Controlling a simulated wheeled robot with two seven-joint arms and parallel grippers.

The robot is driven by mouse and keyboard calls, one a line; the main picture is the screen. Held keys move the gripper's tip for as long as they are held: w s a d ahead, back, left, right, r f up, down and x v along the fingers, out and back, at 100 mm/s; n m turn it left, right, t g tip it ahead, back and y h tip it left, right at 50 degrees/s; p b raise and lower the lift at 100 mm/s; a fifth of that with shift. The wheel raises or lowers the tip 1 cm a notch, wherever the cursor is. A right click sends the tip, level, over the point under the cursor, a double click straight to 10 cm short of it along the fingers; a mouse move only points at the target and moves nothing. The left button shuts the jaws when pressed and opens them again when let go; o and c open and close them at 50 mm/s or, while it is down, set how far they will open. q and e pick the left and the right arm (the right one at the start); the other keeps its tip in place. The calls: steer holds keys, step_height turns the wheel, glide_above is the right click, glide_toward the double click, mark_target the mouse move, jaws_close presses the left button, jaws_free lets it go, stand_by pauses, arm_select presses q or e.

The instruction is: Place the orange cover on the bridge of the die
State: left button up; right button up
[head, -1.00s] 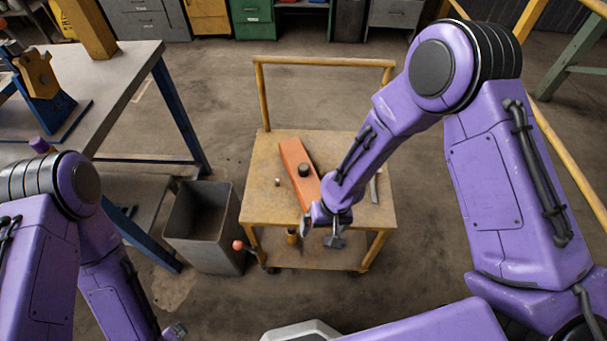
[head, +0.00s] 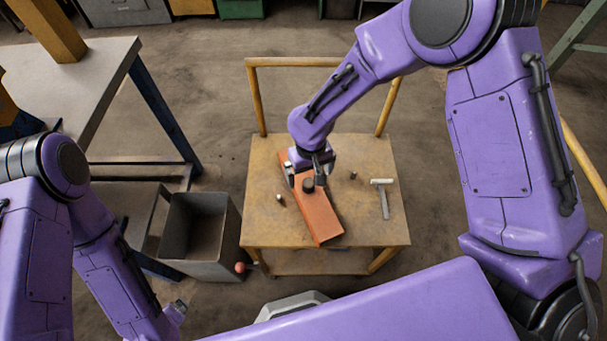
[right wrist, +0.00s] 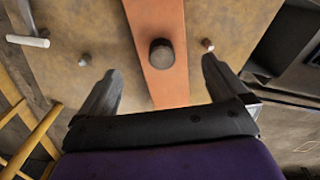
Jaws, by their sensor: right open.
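The orange cover (head: 318,218) is a long flat plate lying on the yellow cart. It has a dark round knob (head: 308,186), seen in the right wrist view (right wrist: 161,53) too. My right gripper (head: 306,177) is over the cover beside the knob. In the right wrist view its fingers (right wrist: 160,85) are spread wide on both sides of the cover, with nothing between them but the view of the cover, and the knob lies ahead of them. My left gripper (head: 177,309) hangs low at the lower left, small and far from the cover. I cannot make out the die.
The cart top (head: 375,225) also bears a hammer-like tool (head: 384,197) and small pegs (head: 280,199). Yellow rails (head: 300,62) rise at its back. A grey open bin (head: 200,235) stands left of it. A grey table (head: 75,75) is at upper left.

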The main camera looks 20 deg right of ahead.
mark_target(310, 184)
steer(key=f, duration=0.4)
steer(key=shift+s+f, duration=0.25)
steer(key=shift+f, duration=0.1)
steer(key=f, duration=0.5)
steer(key=shift+w+a+f+p, duration=0.1)
steer(key=shift+w+f+p, duration=0.15)
steer(key=shift+p, duration=0.15)
steer(key=c, duration=1)
